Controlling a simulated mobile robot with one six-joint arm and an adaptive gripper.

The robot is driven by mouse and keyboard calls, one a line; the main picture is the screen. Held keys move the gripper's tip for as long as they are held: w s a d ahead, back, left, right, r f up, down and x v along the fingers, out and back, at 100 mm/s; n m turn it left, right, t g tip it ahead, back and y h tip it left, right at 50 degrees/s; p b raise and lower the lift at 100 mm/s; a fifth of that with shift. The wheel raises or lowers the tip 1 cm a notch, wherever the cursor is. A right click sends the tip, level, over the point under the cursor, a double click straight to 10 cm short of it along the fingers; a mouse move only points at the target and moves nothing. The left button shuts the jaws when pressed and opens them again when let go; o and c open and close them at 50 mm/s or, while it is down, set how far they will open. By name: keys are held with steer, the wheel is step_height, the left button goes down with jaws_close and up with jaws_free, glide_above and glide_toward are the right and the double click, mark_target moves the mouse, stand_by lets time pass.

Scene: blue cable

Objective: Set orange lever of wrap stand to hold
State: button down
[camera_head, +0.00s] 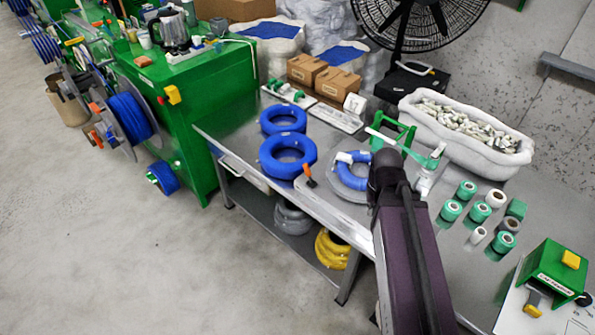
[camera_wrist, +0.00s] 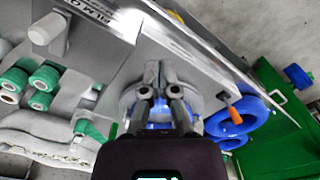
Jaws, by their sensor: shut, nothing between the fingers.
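The orange lever (camera_head: 306,170) stands at the front left of the wrap stand, by the table's front edge, with a dark part at its base. The wrap stand's round clear plate (camera_head: 336,188) carries a blue cable coil (camera_head: 351,178). In the wrist view the orange lever (camera_wrist: 235,116) is right of my gripper (camera_wrist: 159,68), apart from it. My gripper is shut and empty, with its fingertips over the stand's plate and the blue coil (camera_wrist: 158,114) partly hidden behind the fingers. In the head view my arm hides the gripper and part of the stand.
Two blue coils (camera_head: 287,156) lie left of the stand. A green frame (camera_head: 405,135) stands behind it. Green and white tape rolls (camera_head: 479,212) and a white sack of fittings (camera_head: 466,130) are to the right. Open floor (camera_head: 150,260) lies in front of the table.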

steer(key=w+a+f+n+t+h+b, duration=0.1)
steer(key=w+a+f+n+h+b, duration=0.1)
steer(key=b, duration=0.4)
steer(key=w+a+f+n+t+h+b, duration=0.2)
steer(key=w+a+f+n+h+b, duration=0.1)
steer(key=w+f+b, duration=0.3)
steer(key=w+a+f+n+t+h+b, duration=0.1)
steer(key=w+a+f+n+h+b, duration=0.1)
steer(key=w+b, duration=0.4)
steer(key=shift+w+a+f+t+h+b, duration=0.2)
steer(key=shift+a+f+t+h+b, duration=0.15)
steer(key=shift+a+f+h, duration=0.7)
steer(key=w+a+n+t+b, duration=0.1)
steer(key=a+b, duration=0.1)
steer(key=a, duration=0.1)
steer(key=w+a+f+n+t+h+b, duration=0.1)
steer(key=w+a+t+b, duration=0.1)
steer(key=a+b, duration=0.1)
steer(key=w+a+f+n+t+h+b, duration=0.1)
steer(key=a+n+b, duration=0.1)
steer(key=a, duration=0.3)
steer(key=shift+w+a+b, duration=0.1)
steer(key=shift+w+b, duration=0.05)
steer(key=shift+b, duration=0.3)
steer(key=a+n+t+b, duration=0.3)
steer(key=a+t+b, duration=0.2)
steer(key=a, duration=0.7)
steer(key=shift+w+a+r+n+h+b, duration=0.2)
steer(key=shift+w+r+n+h+b, duration=0.1)
steer(key=shift+h+b, duration=0.2)
